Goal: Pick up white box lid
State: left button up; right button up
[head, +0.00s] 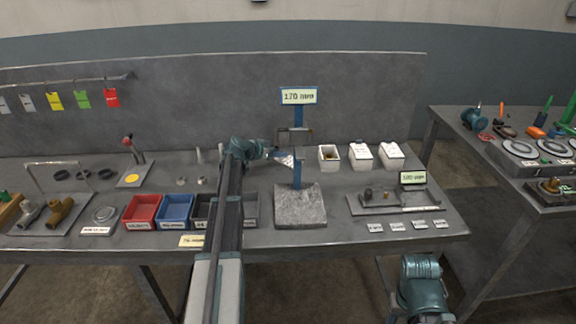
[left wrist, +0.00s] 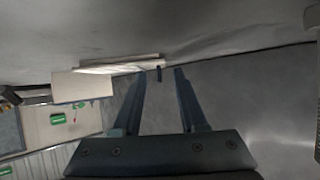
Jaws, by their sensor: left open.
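Three white boxes stand at the back right of the bench in the head view. The left box (head: 329,158) is open with something brown inside. The middle box (head: 361,156) and right box (head: 391,155) have pale tops with small dark marks; I cannot tell whether these are lids. My left gripper (head: 287,160) is by the blue post, left of the boxes. In the left wrist view its two fingers (left wrist: 160,88) are apart with nothing held between them. A pale flat piece (left wrist: 82,86) lies beyond them to the left; I cannot tell what it is. My right gripper is not in view.
A blue post with a sign (head: 298,97) rises from a grey block (head: 299,206) close to my left gripper. A red bin (head: 142,212) and blue bin (head: 174,211) stand left of my arm. A grey tray (head: 355,206) lies in front of the boxes.

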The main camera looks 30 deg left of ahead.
pick_arm(q)
grip_shut()
jog(key=shift+r, duration=0.1)
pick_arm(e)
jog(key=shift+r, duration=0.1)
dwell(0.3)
